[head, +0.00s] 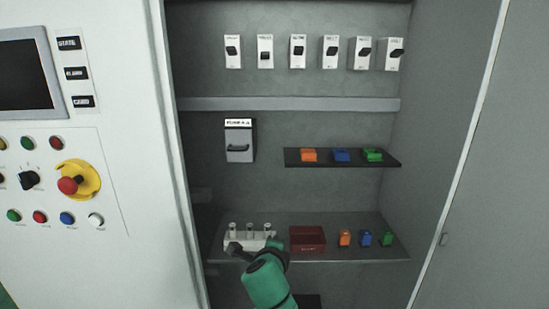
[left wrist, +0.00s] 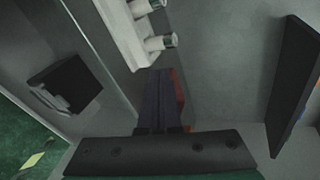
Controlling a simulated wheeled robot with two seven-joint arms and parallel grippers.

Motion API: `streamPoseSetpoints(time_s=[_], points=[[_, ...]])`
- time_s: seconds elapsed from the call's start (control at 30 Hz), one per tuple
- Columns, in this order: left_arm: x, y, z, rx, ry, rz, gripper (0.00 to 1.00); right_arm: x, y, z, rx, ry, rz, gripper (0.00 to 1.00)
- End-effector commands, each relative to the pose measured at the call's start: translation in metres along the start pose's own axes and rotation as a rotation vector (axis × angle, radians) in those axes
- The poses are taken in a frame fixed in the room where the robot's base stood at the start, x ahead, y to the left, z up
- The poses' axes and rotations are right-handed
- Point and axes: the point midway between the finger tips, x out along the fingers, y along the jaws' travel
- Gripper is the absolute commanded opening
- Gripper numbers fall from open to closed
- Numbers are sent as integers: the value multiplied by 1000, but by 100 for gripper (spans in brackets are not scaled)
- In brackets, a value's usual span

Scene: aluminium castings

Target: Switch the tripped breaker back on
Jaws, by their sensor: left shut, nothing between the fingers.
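A row of several white breakers with black levers runs along the top of the cabinet's back wall in the head view. The second breaker from the left (head: 265,52) has its lever lower than its neighbours, such as the first breaker (head: 232,50) and the third breaker (head: 298,50). The breaker labels are too small to read. My left gripper (head: 234,248) is low in the cabinet, in front of the white fuse rack and far below the breakers. In the left wrist view its dark fingers (left wrist: 160,78) are together and empty. No breaker shows there. My right gripper is out of view.
A fuse holder box (head: 239,152) hangs on the wall. A dark shelf (head: 292,162) bears coloured blocks. Below are a white fuse rack (head: 232,238), a red bin (head: 308,240) and more coloured blocks. A grey rail (head: 290,104) runs beneath the breakers; space before them is clear.

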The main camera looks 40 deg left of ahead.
Motion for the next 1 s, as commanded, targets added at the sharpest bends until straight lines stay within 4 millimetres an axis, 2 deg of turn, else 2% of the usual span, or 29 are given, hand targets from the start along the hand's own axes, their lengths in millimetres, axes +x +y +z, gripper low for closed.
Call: streamPoseSetpoints(time_s=[0.03, 0.17, 0.23, 0.3, 0.4, 0.5, 0.63, 1.0], points=[[2, -24, 6, 78, -29, -66, 0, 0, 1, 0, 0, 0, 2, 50], [0, -96, 25, 344, -148, -258, 0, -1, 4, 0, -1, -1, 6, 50], [-9, -145, 40, 523, -258, -373, 0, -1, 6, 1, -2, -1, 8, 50], [-24, -197, 57, 724, -410, -478, 0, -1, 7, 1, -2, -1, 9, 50], [-51, -258, 80, 982, -645, -572, 0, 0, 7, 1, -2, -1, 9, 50], [-74, -295, 96, 1152, -826, -600, 0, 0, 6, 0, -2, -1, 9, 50], [-85, -312, 103, 1239, -920, -602, 0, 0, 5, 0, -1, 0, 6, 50], [-83, -318, 105, 1237, -920, -601, 0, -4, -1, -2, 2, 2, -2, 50]])
